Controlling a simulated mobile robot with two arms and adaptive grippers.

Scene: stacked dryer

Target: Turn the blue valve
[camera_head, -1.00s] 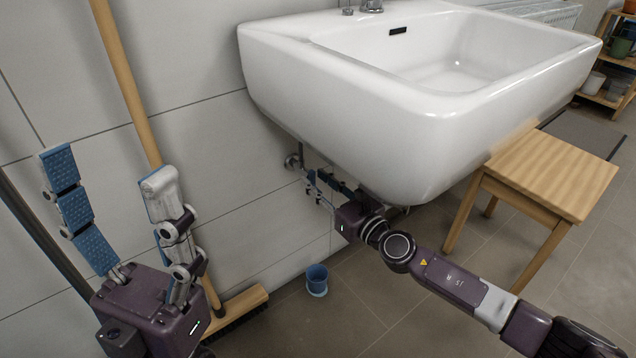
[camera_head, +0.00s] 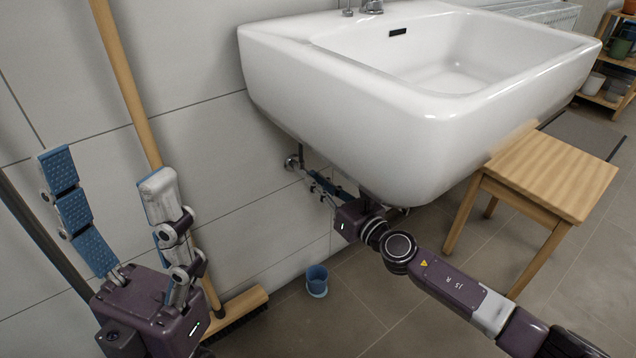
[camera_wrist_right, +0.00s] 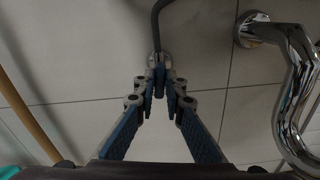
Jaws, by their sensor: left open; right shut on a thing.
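The blue valve (camera_wrist_right: 159,79) is a small blue piece between my right fingertips in the right wrist view, mostly covered by them. It sits just below a round wall fitting with a dark hose. In the head view I cannot separate the valve from the blue finger pads. My right gripper (camera_head: 326,186) reaches under the sink towards the wall; in the right wrist view (camera_wrist_right: 159,88) its fingers converge and are shut on the valve. My left gripper (camera_head: 108,174) is open and empty, pointing up at the left in front of the wall.
The white sink (camera_head: 400,110) hangs directly above my right gripper. A chrome drain pipe (camera_wrist_right: 298,85) stands close on the right in the wrist view. A broom (camera_head: 128,85) leans behind my left gripper. A blue cup (camera_head: 317,281) and a wooden stool (camera_head: 550,175) stand on the floor.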

